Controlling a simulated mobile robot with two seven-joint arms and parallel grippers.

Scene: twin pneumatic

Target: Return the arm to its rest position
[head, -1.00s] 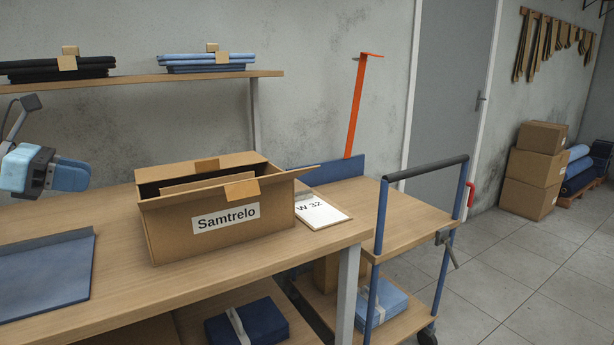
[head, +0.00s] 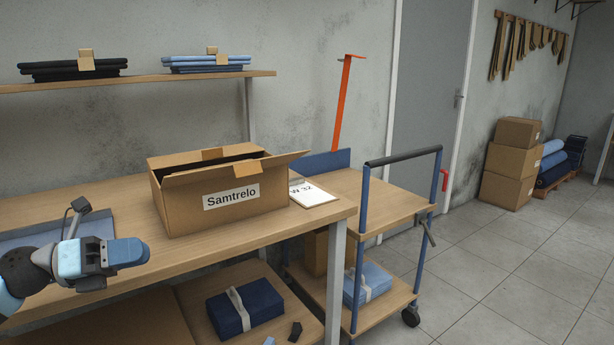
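My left gripper (head: 128,252) is at the lower left, light blue and dark, over the front part of the workbench. It points right and is seen from the side, so the gap between its fingers does not show. Nothing is visibly held in it. Two dark tips at the bottom edge look like the fingertips of my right gripper (head: 283,336); they stand apart with nothing between them. The rest of that arm is out of view. An open cardboard box (head: 231,199) labelled Samtrelo stands on the workbench (head: 130,205), to the right of and behind my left gripper.
A clipboard (head: 313,194) marked W 32 lies beside the box. A blue-framed cart (head: 375,200) stands at the bench's right end. A dark blue folded bundle (head: 243,308) lies on the lower shelf. A blue mat or tray (head: 40,240) lies behind my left arm. Floor at right is clear.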

